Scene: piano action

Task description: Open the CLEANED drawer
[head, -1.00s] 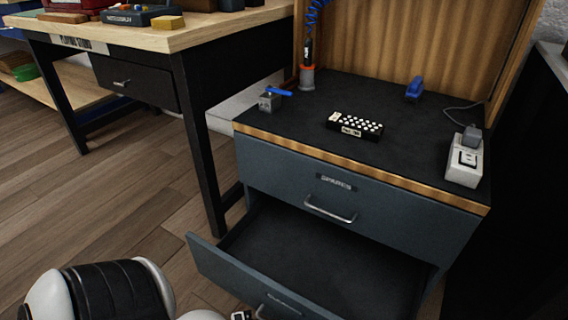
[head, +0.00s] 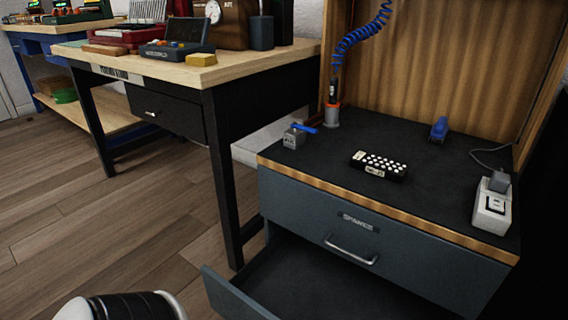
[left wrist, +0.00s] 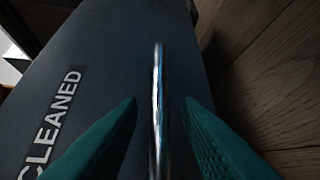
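The CLEANED drawer (left wrist: 110,60) fills the left wrist view, with its white label (left wrist: 54,122) on the dark blue-grey front. Its silver bar handle (left wrist: 158,80) stands between the two teal fingers of my left gripper (left wrist: 160,106). The fingers are apart, with a gap on each side of the bar. In the head view the lower drawer (head: 222,292) of the cabinet is pulled out, and its dark inside shows. Its front is mostly cut off by the bottom edge, and my left gripper is out of that view. My right gripper is in neither view.
The closed upper drawer (head: 400,258) has a silver handle (head: 350,252). The black cabinet top (head: 330,185) holds a white-dotted block (head: 379,165), a grey block (head: 294,136) and a white box (head: 492,208). A wooden workbench (head: 240,70) stands left. Wooden floor (head: 120,215) is clear.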

